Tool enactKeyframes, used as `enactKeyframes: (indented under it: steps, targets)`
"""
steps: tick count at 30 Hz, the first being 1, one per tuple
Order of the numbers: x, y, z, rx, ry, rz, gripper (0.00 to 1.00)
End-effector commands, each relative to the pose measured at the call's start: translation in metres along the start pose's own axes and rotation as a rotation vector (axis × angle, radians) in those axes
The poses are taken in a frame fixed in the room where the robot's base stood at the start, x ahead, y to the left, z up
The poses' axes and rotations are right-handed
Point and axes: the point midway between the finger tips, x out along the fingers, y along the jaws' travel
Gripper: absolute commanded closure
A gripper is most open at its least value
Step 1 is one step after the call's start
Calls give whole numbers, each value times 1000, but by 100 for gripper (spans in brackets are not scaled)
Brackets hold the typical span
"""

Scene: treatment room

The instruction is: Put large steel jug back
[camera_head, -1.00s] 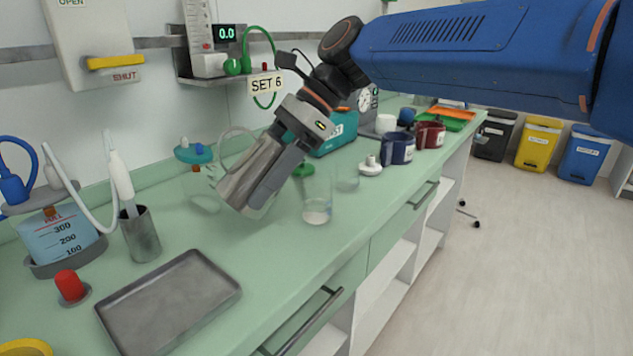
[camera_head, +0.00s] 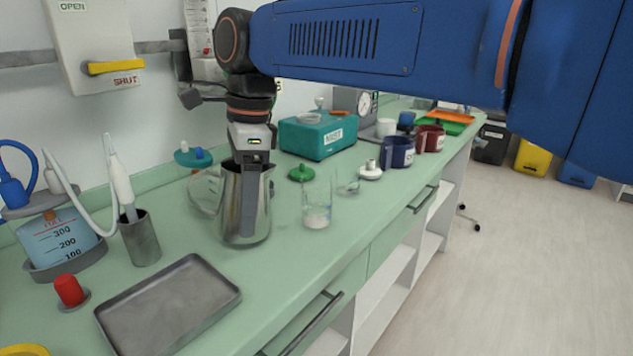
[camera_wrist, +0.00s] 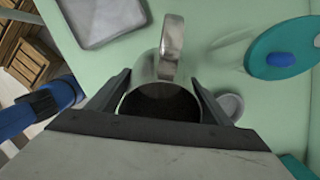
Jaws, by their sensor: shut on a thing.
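The large steel jug (camera_head: 230,205) is upright on or just above the green counter in the head view; I cannot tell whether its base touches. My gripper (camera_head: 250,215) points down and is shut on the jug, with a finger against its side. In the wrist view, the jug (camera_wrist: 171,62) shows its dark open mouth and handle between the two fingers of my gripper (camera_wrist: 165,95). A clear glass jug (camera_head: 203,192) stands close behind it on the left, partly hidden.
A clear beaker (camera_head: 317,208) stands just right of the jug. A steel tray (camera_head: 170,305) lies in front on the left, and a steel cup (camera_head: 140,240) holds a white probe. A teal box (camera_head: 318,138) and mugs (camera_head: 397,152) stand farther back. Counter between tray and beaker is clear.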

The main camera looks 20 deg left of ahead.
Motion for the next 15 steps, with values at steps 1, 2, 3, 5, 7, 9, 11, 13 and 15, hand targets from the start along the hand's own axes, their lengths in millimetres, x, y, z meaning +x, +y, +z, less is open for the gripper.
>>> enactKeyframes:
  steps: [1,2,3,5,7,9,11,13,15]
  targets:
    - [2,0,3,-3,26,1,66]
    - [3,0,3,-3,41,1,66]
    - [3,0,4,-3,61,0,66]
    - [4,0,4,-2,86,0,66]
    - [6,0,5,-3,112,0,66]
    - [6,0,5,-2,133,1,66]
    - [7,0,5,-1,144,1,66]
    - [6,0,5,-5,154,0,66]
    - [2,0,4,-23,158,-1,66]
